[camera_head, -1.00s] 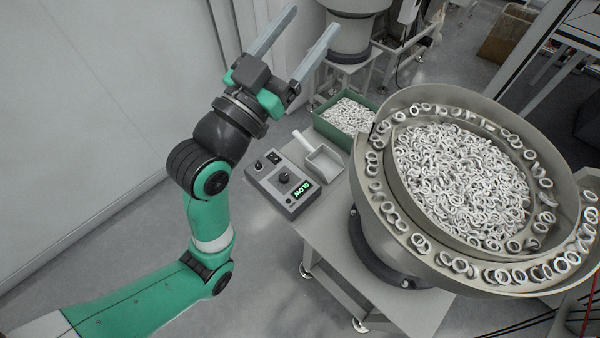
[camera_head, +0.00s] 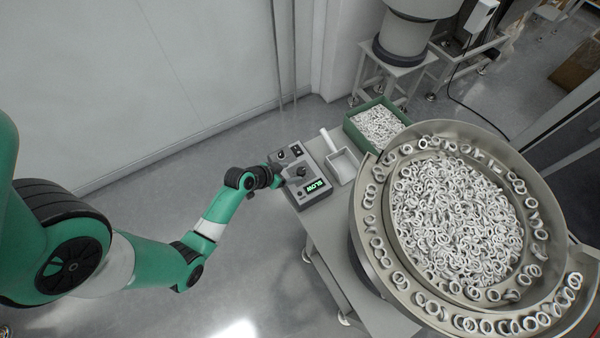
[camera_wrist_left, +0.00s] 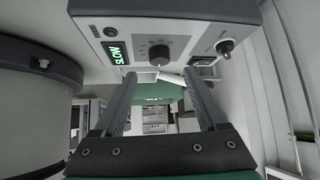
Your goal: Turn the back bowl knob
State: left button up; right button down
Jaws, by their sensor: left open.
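A grey control box (camera_head: 314,196) stands on the bench at the left of the large bowl. A green display (camera_head: 318,186) on it reads SLOW. In the left wrist view the dark round dial knob (camera_wrist_left: 159,52) is beside the lit display (camera_wrist_left: 116,52), on the control box face (camera_wrist_left: 180,25). My left gripper (camera_wrist_left: 160,74) is open, with its two fingers spread to either side of the knob's line and nothing between them. In the head view my left gripper (camera_head: 283,178) is at the box's left side, its fingers hard to make out. My right gripper is not in view.
A white scoop (camera_head: 343,165) lies beside the box. A green bin (camera_head: 380,126) of white rings stands behind. The large feeder bowl (camera_head: 362,215) full of rings fills the right. A second feeder (camera_head: 405,38) stands at the back. Open floor lies to the left.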

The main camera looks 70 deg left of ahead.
aim_at(301, 170)
pick_arm(q)
jog(key=b+x, duration=0.2)
jog(key=x, duration=0.4)
jog(key=shift+w, duration=0.15)
grip_shut()
